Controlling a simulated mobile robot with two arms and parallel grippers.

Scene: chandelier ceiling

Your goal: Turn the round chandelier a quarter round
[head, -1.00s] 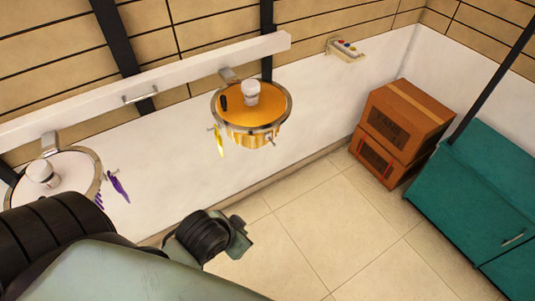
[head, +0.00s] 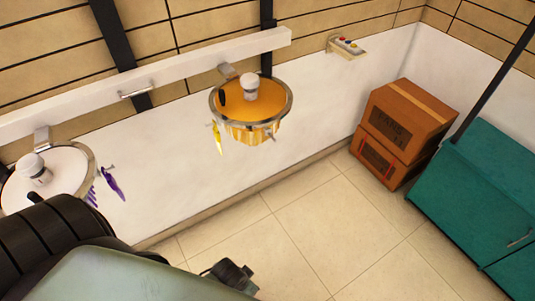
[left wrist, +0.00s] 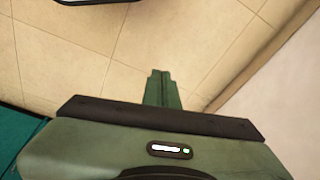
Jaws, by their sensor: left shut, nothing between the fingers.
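A round fixture with an orange top (head: 268,97), a metal rim and a white knob hangs from the white beam, with yellow slats below and a yellow tag at its left. A second round fixture with a white top (head: 58,169) hangs at the left, partly hidden behind my arm, with purple pieces at its right side. I cannot tell which is the chandelier meant. In the left wrist view my left gripper (left wrist: 163,74) is shut and empty, pointing over the tiled floor. In the head view my arm's end shows low, well apart from the orange fixture. My right gripper is not in view.
The white beam (head: 190,67) carries both fixtures and a small metal handle (head: 137,90). Stacked brown boxes (head: 404,117) and a green cabinet (head: 470,190) stand at the right. The middle floor is clear.

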